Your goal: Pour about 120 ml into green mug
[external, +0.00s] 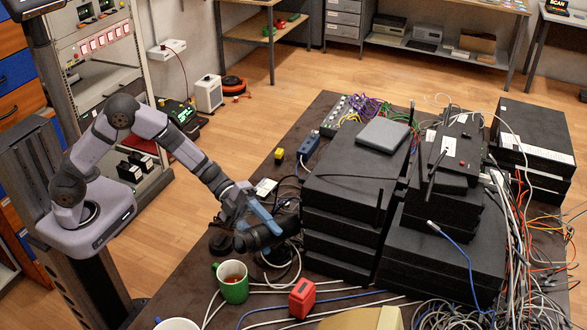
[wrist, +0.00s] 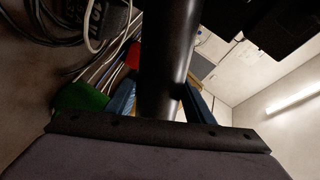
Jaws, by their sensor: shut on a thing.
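My gripper (external: 264,218), with blue fingers, is shut on a black cylindrical bottle (external: 258,237). The bottle is tipped far over, close to level, with its left end a little lower. In the wrist view the dark bottle (wrist: 168,60) runs between the two fingers. The green mug (external: 236,293) stands upright on the dark table, below and slightly left of the bottle, apart from it. Reddish-brown contents show inside the mug. The green mug also shows in the wrist view (wrist: 80,97), left of the fingers. I cannot make out any stream of liquid.
A red box (external: 302,299) stands right of the mug, with cables around it. A pale cup (external: 177,324) is cut off at the bottom edge. Stacked black network units (external: 345,215) rise close to the right of the gripper. Loose cables crowd the table's right side.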

